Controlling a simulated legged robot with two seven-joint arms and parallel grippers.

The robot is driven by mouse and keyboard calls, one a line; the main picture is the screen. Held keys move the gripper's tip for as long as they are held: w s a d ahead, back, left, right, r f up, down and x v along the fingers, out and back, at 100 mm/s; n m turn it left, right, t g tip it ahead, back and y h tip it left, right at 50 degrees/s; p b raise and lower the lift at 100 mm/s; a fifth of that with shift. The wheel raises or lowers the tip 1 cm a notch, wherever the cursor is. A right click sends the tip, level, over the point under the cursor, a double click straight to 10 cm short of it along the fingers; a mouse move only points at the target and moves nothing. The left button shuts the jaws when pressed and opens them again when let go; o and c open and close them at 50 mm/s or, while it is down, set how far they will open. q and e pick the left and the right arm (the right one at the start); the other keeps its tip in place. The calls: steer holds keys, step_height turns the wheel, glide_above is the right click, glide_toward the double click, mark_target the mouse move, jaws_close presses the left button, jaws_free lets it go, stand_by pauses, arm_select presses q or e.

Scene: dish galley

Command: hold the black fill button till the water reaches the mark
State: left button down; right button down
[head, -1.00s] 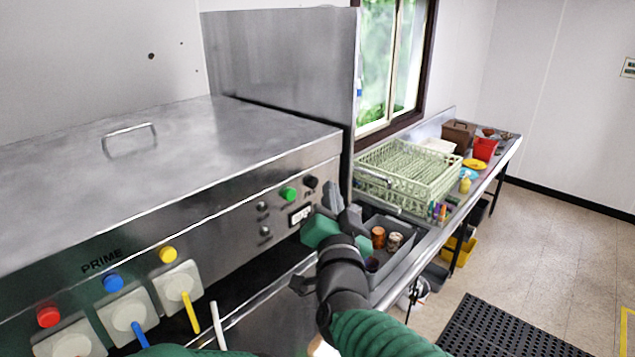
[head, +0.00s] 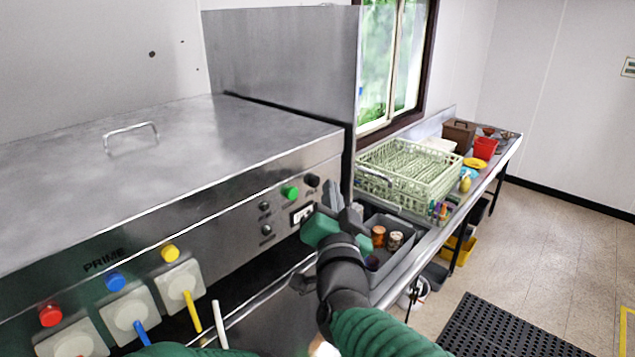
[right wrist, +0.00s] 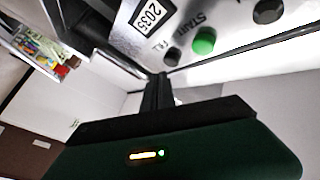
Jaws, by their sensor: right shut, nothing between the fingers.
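The black fill button (head: 312,181) is at the right end of the steel machine's front panel, beside a green start button (head: 289,193). In the right wrist view the black fill button (right wrist: 173,56) is just beyond my fingertips, with the green button (right wrist: 204,41) to its right. My right gripper (head: 332,193) is shut and empty, its grey fingers close to the fill button. I cannot tell whether they touch it. I see no water or level mark. My left gripper is out of view.
Red (head: 51,315), blue (head: 115,281) and yellow (head: 169,252) buttons line the panel's left part. A grey tub (head: 404,253) with cans lies right of my gripper. A green dish rack (head: 410,172) stands on the counter behind it.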

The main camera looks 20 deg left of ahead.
steer(key=shift+a, duration=0.2)
stand_by(0.5)
steer(key=shift+w+a, duration=0.1)
steer(key=shift+a, duration=0.15)
steer(key=shift+w+a+r, duration=0.1)
steer(key=shift+a, duration=0.35)
stand_by(3.4)
